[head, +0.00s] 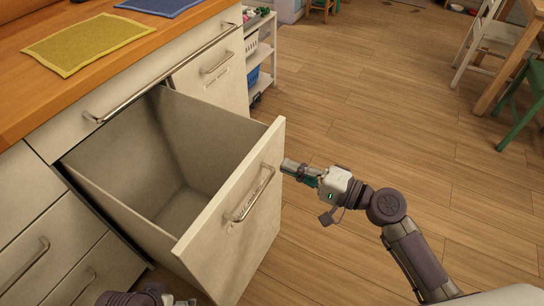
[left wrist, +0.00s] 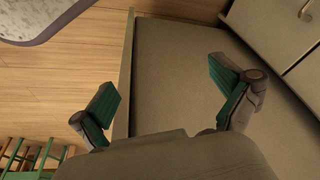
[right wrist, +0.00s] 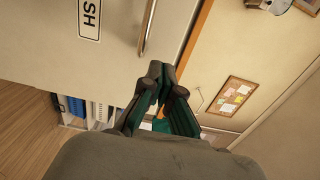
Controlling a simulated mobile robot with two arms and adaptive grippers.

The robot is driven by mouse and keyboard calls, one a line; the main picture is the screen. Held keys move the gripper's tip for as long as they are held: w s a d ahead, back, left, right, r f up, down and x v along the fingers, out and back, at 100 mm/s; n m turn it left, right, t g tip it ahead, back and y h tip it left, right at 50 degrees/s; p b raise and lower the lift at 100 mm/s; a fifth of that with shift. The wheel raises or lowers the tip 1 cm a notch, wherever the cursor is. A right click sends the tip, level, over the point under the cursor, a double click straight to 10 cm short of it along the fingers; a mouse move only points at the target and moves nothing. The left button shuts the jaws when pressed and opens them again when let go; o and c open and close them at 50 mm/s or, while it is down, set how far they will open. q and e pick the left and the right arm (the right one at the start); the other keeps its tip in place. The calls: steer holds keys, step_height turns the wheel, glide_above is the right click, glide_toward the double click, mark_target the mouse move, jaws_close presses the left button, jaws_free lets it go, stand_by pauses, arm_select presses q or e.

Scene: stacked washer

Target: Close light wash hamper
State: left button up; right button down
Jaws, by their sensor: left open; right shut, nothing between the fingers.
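The hamper (head: 178,212) is a large white bin drawer, pulled out and tilted forward from the counter; its inside looks empty. Its front panel (head: 250,250) carries a metal bar handle (head: 250,195) and a small label. My right gripper (head: 290,167) is shut and empty beside the panel's upper right edge; I cannot tell whether it touches. In the right wrist view its fingers (right wrist: 165,85) are together below a bar handle and a label ending in "SH". My left gripper (left wrist: 165,100) is open, its fingers spread over a grey panel; in the head view only a bit of it shows at the bottom.
A second, shut front (head: 216,72) with a handle is to the right of the hamper. Drawers (head: 35,245) are on the left. Yellow (head: 88,43) and blue cloths lie on the wooden counter. A white shelf cart (head: 260,50) stands behind.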

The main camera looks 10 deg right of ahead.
mark_target(262, 156)
arm_select(q)
steer(key=shift+x, duration=1.15)
arm_select(e)
steer(key=shift+x, duration=2.55)
arm_select(q)
steer(key=shift+s+d, duration=0.1)
